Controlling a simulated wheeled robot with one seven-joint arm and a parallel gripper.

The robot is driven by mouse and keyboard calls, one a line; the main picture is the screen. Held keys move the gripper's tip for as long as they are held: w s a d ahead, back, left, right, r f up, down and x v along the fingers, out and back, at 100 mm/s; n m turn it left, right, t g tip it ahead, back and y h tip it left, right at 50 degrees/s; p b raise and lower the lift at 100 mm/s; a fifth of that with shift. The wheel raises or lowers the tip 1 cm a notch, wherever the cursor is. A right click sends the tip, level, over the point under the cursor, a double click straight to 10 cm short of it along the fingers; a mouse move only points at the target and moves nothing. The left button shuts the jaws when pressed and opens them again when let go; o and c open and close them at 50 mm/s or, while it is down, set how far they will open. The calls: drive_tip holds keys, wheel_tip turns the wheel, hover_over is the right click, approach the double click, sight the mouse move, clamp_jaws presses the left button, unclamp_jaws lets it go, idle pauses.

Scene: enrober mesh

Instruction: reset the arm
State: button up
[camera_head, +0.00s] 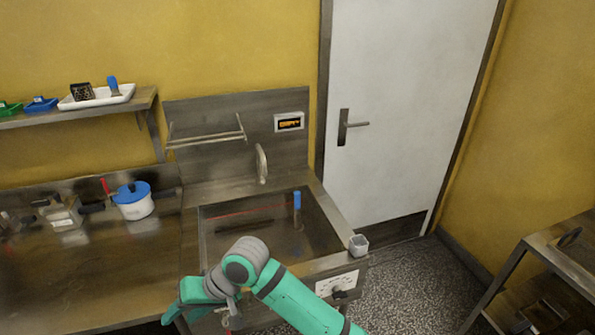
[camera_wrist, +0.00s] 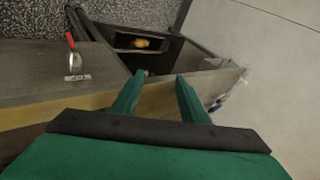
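My arm shows in the head view, green with grey joints, reaching in from the bottom and bent in front of the sink basin. My gripper (camera_head: 205,290) is at the counter's front edge, left of the basin, partly cut off by its own arm links. In the wrist view the two green fingers of my gripper (camera_wrist: 160,85) stand apart with nothing between them. Past the fingertips is a dark open bin (camera_wrist: 180,50) with a small orange-brown item (camera_wrist: 145,43) inside.
A steel sink (camera_head: 230,240) holds a blue-handled tool (camera_head: 297,200). A small grey cup (camera_head: 358,244) sits at the sink's right corner. A red-handled scraper (camera_wrist: 73,60) lies at left in the wrist view. A metal shelf (camera_head: 560,260) stands right.

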drive_tip(key=w+a+r+m+t+y, duration=0.3)
drive_tip(key=a+r+t+y, duration=0.4)
drive_tip(key=a+r, duration=0.15)
drive_tip(key=s+d+f+m+t+h, duration=0.4)
drive_tip(key=d+f+m+t+h, duration=0.1)
drive_tip(key=d+f, duration=0.35)
drive_tip(key=s+d+f+m+t+h, duration=0.4)
drive_tip(key=d+f+t+h, duration=0.15)
drive_tip(key=d+f, duration=0.35)
drive_tip(key=s+d+n+h, duration=0.2)
drive_tip(key=s+d+n, duration=0.1)
drive_tip(key=s+d, duration=0.5)
drive_tip(key=s+d+f+n+g+h, duration=0.1)
drive_tip(key=s+d+n+h, duration=0.2)
drive_tip(key=s+d, duration=0.6)
drive_tip(key=s, duration=0.6)
drive_tip(key=shift+d+f+n, duration=0.15)
drive_tip(key=shift+n, duration=0.25)
drive_tip(key=shift+s+g, duration=0.1)
drive_tip(key=shift+g, duration=0.15)
